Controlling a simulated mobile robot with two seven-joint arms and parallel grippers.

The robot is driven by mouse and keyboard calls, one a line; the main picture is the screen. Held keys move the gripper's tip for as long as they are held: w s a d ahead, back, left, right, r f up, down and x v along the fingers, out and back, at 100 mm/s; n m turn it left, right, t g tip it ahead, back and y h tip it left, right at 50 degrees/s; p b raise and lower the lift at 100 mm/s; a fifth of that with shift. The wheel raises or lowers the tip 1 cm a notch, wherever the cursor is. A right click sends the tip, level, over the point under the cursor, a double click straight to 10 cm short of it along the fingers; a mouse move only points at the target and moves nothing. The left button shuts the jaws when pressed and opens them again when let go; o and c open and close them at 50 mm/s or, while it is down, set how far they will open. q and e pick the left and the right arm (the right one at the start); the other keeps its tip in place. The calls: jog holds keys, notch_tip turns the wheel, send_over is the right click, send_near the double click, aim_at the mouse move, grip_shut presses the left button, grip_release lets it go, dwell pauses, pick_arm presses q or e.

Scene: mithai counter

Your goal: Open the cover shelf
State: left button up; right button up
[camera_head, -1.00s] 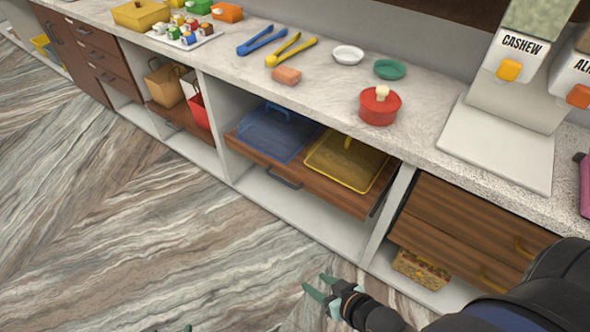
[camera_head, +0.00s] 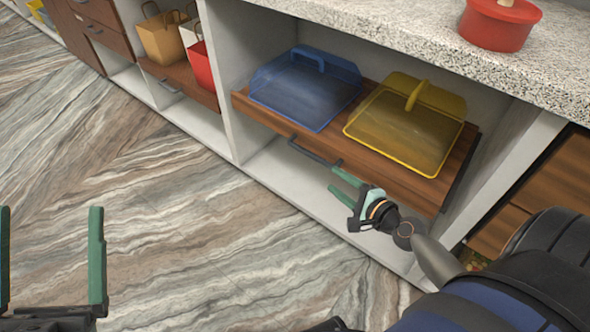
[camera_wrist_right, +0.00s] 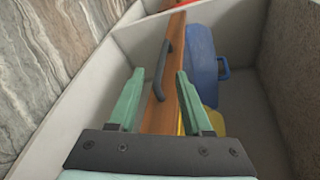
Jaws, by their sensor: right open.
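The cover shelf (camera_head: 262,113) is a wooden pull-out board under the counter, carrying a clear blue cover (camera_head: 305,92) and a clear yellow cover (camera_head: 405,130). Its dark bar handle (camera_head: 312,152) is on the front edge. My right gripper (camera_head: 340,184) is open and empty, just in front of the shelf near the handle's right end. In the right wrist view the handle (camera_wrist_right: 161,72) appears between the two green fingers, ahead of the fingertips; no contact shows. My left gripper (camera_head: 50,240) is open and empty at the lower left, away from the shelf.
The stone counter edge (camera_head: 420,48) overhangs the shelf, with a red pot (camera_head: 499,22) on top. White cabinet walls flank the shelf. Paper bags (camera_head: 162,38) stand on a neighbouring shelf at left. The marbled floor (camera_head: 180,230) in front is clear.

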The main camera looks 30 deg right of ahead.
aim_at(318, 160)
pick_arm(q)
jog(key=s+m+h+b, duration=0.2)
jog(key=shift+s+d+f+h, duration=0.1)
jog(key=shift+d+f+h, duration=0.1)
jog(key=shift+f+h, duration=0.1)
pick_arm(e)
jog(key=w+f, duration=0.1)
jog(key=w, duration=0.3)
jog(key=w+d+f+m, duration=0.1)
jog(key=w, duration=0.4)
jog(key=w+f+m, duration=0.1)
jog(key=w+f, duration=0.1)
jog(key=w, duration=0.2)
jog(key=shift+w+d+t+h, duration=0.15)
jog(key=shift+t+h, duration=0.15)
jog(key=shift+c, duration=0.2)
grip_shut()
dwell(0.5)
